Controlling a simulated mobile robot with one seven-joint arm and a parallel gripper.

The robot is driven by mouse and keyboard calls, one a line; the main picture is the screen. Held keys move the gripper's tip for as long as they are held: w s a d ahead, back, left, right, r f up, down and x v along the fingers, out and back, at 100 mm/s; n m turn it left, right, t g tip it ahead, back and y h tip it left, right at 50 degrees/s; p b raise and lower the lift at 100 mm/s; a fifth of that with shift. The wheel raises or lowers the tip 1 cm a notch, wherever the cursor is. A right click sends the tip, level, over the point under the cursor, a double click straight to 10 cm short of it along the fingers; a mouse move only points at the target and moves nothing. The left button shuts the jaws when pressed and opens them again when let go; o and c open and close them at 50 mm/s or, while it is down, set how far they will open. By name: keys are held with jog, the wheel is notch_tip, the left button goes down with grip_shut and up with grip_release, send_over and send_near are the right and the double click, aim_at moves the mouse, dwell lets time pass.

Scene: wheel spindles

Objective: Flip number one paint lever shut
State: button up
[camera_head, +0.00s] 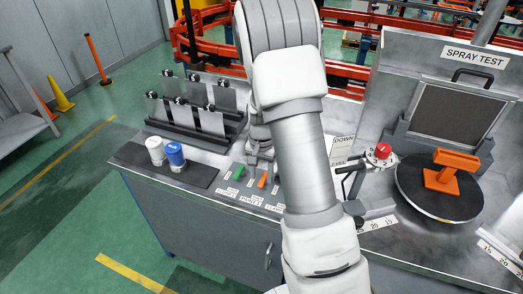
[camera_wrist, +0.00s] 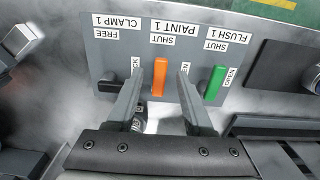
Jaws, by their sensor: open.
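The orange paint 1 lever (camera_wrist: 159,78) stands on a grey panel (camera_wrist: 110,50) under the upside-down labels SHUT and PAINT 1. My gripper (camera_wrist: 160,88) is open, one finger on each side of this lever, with gaps showing. The fingers partly hide the label at the lever's near end. I cannot tell the lever's exact setting. The orange lever also shows in the head view (camera_head: 262,180), just left of my arm; my gripper is partly hidden there.
The green flush 1 lever (camera_wrist: 214,85) stands close to my right finger in the wrist view. A clamp 1 label (camera_wrist: 117,22) is at the left. White (camera_head: 156,151) and blue (camera_head: 175,155) cylinders, a panel rack (camera_head: 208,122) and a turntable (camera_head: 440,208) with an orange part surround the levers.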

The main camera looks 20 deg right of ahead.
aim_at(261, 183)
notch_tip(261, 183, up, 16)
jog(key=shift+f, duration=0.2)
dwell(0.4)
jog(key=s+a+r+n+t, duration=0.35)
jog(key=s+a+r, duration=0.25)
jog(key=s+r, duration=0.35)
jog(key=s+a+r+n+t, duration=0.1)
jog(key=s+a+n, duration=0.1)
jog(key=s, duration=0.4)
jog(key=s+a+r+n+t, duration=0.1)
jog(key=s+a+r+n, duration=0.1)
jog(key=s, duration=0.4)
jog(key=shift+s+a+n, duration=0.15)
jog(key=shift+s+n, duration=0.25)
jog(key=shift+n, duration=0.25)
